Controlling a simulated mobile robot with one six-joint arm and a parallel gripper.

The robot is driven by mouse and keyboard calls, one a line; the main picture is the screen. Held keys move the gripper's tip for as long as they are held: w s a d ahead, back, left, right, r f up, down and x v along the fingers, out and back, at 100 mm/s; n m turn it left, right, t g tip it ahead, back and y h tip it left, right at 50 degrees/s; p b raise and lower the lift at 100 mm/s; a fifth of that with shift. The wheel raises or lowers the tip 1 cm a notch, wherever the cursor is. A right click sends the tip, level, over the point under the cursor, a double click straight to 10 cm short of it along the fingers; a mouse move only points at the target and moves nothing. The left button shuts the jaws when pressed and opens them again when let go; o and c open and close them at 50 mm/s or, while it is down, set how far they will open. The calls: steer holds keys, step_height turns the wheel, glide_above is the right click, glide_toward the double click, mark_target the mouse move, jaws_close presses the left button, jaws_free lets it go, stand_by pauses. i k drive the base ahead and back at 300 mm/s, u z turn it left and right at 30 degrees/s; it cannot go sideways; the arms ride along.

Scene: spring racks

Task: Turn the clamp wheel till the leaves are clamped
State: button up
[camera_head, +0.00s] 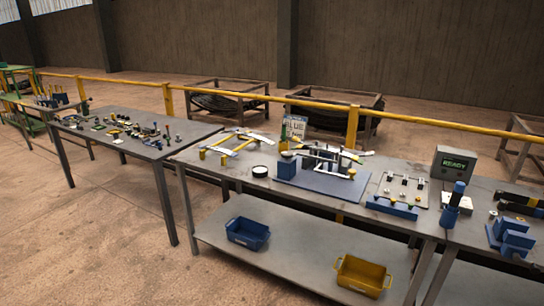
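A clamping fixture on a blue base plate (322,184) stands on the middle grey bench. Curved leaves (345,155) lie across its pale upright frame (318,158). A blue block (287,168) with a dark round top stands at its left end. I cannot tell which part is the clamp wheel, or whether the leaves are clamped. My gripper is not in view.
A display reading READY (455,164) stands right of the fixture, behind a blue-and-black upright tool (453,203). A blue bin (247,233) and a yellow bin (361,275) sit on the lower shelf. A yellow rail (353,125) runs behind. Floor at front left is clear.

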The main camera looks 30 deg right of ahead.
mark_target(287, 155)
steer(key=z, duration=0.15)
steer(key=i, duration=0.9)
